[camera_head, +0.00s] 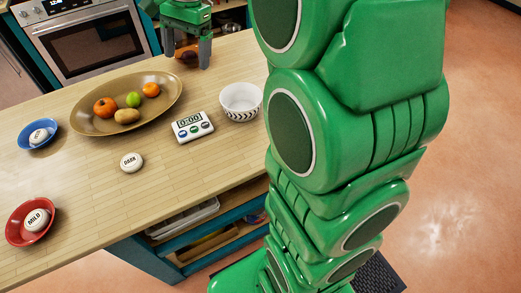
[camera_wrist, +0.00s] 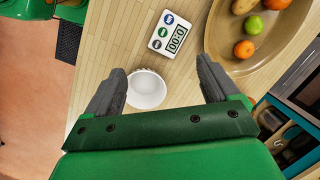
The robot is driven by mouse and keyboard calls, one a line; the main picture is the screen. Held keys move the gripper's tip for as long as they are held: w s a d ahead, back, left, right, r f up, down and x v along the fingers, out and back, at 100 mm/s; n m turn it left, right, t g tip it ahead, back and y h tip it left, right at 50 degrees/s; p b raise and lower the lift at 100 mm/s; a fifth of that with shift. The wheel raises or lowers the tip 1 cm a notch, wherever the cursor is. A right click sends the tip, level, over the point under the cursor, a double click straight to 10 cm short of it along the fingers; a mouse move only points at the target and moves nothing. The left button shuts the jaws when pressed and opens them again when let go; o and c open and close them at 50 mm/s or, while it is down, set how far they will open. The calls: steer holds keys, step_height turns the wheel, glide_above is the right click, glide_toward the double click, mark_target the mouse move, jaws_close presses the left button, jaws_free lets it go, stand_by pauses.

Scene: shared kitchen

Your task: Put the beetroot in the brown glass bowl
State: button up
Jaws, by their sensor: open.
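My gripper (camera_head: 186,59) hangs over the far end of the wooden counter, its two grey fingers apart. In the wrist view the fingers (camera_wrist: 160,66) are also spread, with nothing gripped between them. An orange-brown rounded thing (camera_head: 187,53) shows between and behind the fingers in the head view. It may be the brown glass bowl, but it is partly hidden and its contents cannot be made out. I cannot pick out the beetroot in either view.
A large oval olive-brown dish (camera_head: 82,122) holds orange fruits, a lime and a potato. A white patterned bowl (camera_head: 240,115) and a timer (camera_head: 192,126) stand nearby. A blue dish (camera_head: 24,139), a red dish (camera_head: 15,232) and a "DARK" disc (camera_head: 131,162) lie left.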

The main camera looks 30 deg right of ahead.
steer(key=s+f+n, duration=0.3)
steer(key=s, duration=0.7)
steer(key=s+d+f+n+g+h, duration=0.1)
steer(key=s+f+n, duration=0.2)
steer(key=s, duration=0.8)
steer(key=s+f+n+h, duration=0.1)
steer(key=s+f+n, duration=0.2)
steer(key=s, duration=0.7)
steer(key=shift+s+d+n+g, duration=0.25)
steer(key=shift+d+n+g, duration=0.05)
steer(key=shift+n, duration=0.5)
